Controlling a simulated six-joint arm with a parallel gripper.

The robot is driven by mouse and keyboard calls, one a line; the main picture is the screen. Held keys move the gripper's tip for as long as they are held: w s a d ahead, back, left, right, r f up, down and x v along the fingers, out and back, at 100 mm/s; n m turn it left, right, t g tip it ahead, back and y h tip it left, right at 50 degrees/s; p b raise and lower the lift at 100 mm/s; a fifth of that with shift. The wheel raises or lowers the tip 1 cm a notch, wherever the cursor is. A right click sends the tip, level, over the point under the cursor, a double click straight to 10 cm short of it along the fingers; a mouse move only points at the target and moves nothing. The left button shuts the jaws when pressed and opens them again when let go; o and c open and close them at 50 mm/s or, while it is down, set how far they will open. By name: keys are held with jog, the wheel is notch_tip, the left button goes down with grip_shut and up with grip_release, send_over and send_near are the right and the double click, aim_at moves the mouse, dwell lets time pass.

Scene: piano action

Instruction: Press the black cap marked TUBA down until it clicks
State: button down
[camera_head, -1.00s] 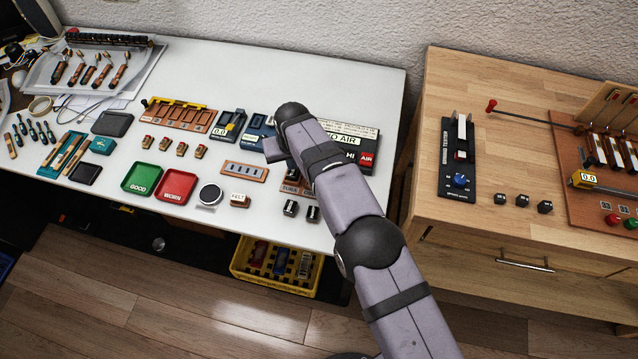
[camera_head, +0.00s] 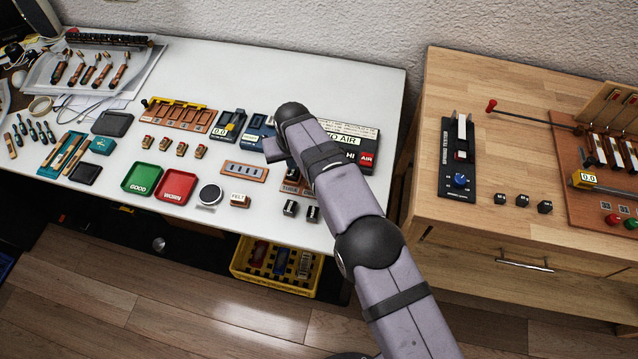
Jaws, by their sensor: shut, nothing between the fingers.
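The brown block with the TUBA lettering (camera_head: 290,188) lies near the front right of the white table, partly covered by my arm. A small black piece (camera_head: 292,174) shows just behind the lettering, against the edge of my forearm. I cannot tell whether it is the cap or how far down it sits. My gripper (camera_head: 272,150) shows only as a dark grey part left of my forearm, behind the block in the picture. Its fingertips are hidden, so contact with the cap cannot be seen.
The AIR panel (camera_head: 350,143) is behind my arm. A wooden cabinet (camera_head: 430,140) stands right, past a gap. Open white table lies at the back.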

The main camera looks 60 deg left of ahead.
jog(key=shift+f+b, duration=0.5)
jog(key=shift+f, duration=0.15)
dwell(0.7)
jog(key=shift+r, duration=0.1)
notch_tip(320, 180, up, 7)
jog(key=p, duration=0.3)
jog(key=shift+p, duration=0.4)
dwell(0.4)
dwell(0.4)
